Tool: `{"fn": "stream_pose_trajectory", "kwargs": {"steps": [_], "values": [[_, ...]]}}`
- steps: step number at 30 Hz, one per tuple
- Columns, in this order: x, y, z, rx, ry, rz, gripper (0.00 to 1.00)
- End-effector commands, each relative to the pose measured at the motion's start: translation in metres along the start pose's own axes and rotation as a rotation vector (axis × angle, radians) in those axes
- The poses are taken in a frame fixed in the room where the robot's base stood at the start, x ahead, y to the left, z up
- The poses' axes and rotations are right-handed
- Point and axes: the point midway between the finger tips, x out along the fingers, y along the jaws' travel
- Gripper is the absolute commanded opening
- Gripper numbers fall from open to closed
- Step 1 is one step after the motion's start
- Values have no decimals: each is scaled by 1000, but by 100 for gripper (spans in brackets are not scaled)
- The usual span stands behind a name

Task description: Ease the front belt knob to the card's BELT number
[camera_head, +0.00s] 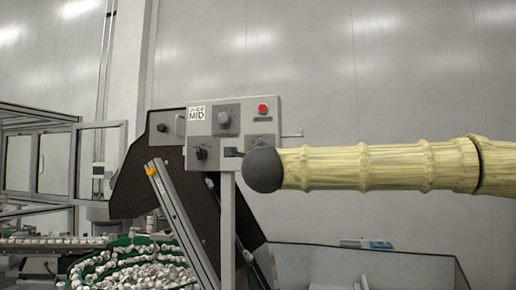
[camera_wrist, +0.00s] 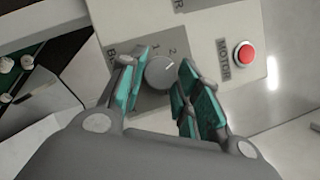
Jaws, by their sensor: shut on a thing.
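The front belt knob (camera_wrist: 160,73) is a grey round dial on the pale control panel in the wrist view. My gripper (camera_wrist: 161,80) is shut on it, with one teal-padded finger at each side. The numbers 1 and 2 show above the knob; a pale mark on it points to the upper right, near the 2. Exact alignment is unclear. A label starting with B is partly hidden by the left finger. In the head view the white card (camera_head: 197,114) reads MID on its lower line; its upper line is too small to read. My gripper and arm hide the panel's lower right there.
The panel also has a red button (camera_head: 263,109), marked MOTOR in the wrist view, an upper dial (camera_head: 223,117) and a dark lower-left knob (camera_head: 201,154). A slanted metal rail (camera_head: 180,220) stands below. A green-rimmed bowl of white caps (camera_head: 125,268) is at lower left.

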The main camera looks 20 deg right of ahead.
Motion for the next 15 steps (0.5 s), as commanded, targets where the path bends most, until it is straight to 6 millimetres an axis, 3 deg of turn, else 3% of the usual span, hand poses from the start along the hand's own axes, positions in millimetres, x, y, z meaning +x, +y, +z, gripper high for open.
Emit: {"fn": "stream_pose_trajectory", "kwargs": {"steps": [15], "values": [[0, -3, 0, -229, 1, 96, 9]]}}
